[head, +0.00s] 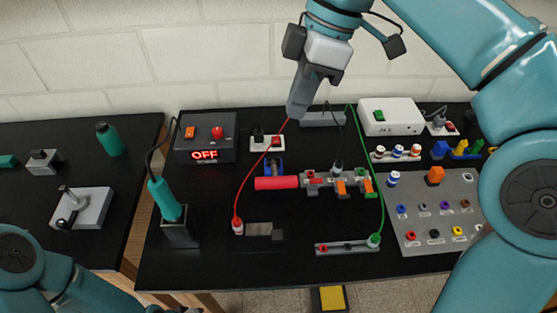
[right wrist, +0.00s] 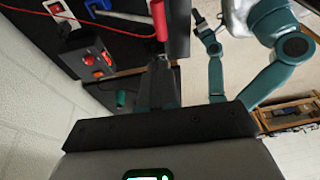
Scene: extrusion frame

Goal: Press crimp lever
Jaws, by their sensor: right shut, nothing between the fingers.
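A red bar-shaped handle (head: 277,183) lies level at the front of a small blue block (head: 273,163) on the black bench; it looks like the crimp lever. The red handle also shows in the right wrist view (right wrist: 158,18), at the top, close beyond my fingers. My right gripper (head: 297,110) points down, shut and empty, behind and slightly right of the blue block. It is apart from the handle in the head view. In the right wrist view its fingers (right wrist: 160,72) are together. My left arm shows at the lower left; its gripper is out of frame.
A control box (head: 205,150) reading OFF stands left of the lever. A soldering iron (head: 163,198) stands in its holder. Red wire (head: 249,178) and green wire (head: 377,183) arch over the bench. Orange-levered connectors (head: 340,185) sit just right of the handle.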

